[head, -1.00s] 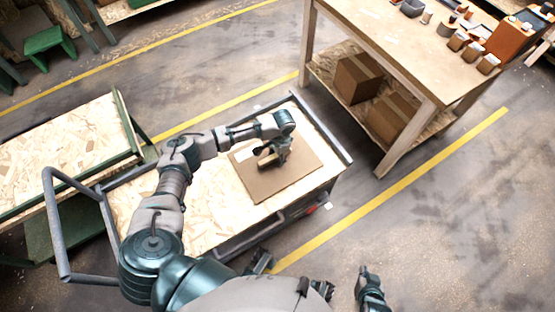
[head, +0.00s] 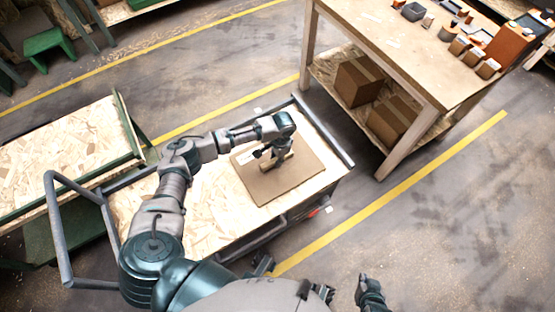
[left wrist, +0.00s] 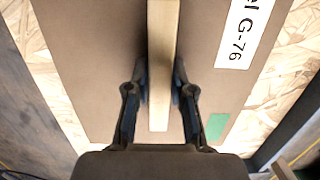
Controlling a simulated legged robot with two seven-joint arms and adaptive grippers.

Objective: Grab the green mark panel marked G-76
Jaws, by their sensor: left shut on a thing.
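The brown flat panel (head: 301,176) lies on the wood-chip top of a cart. In the left wrist view the panel (left wrist: 82,55) bears a white label (left wrist: 243,32) ending in "G-76" and a small green mark (left wrist: 217,126). A pale wooden bar (left wrist: 163,55) stands up from its middle. My left gripper (head: 276,164) is over the panel, and in the wrist view its fingers (left wrist: 160,92) are shut on the bar, one on each side. My right gripper (head: 371,290) is low in the head view, away from the cart; its jaws are unclear.
The cart (head: 205,225) has a grey handle frame (head: 60,230) at left. A wooden workbench (head: 395,50) with boxes (head: 358,82) on its lower shelf stands close at right. Another wood-chip-topped table (head: 60,160) is at left. The floor at right is clear.

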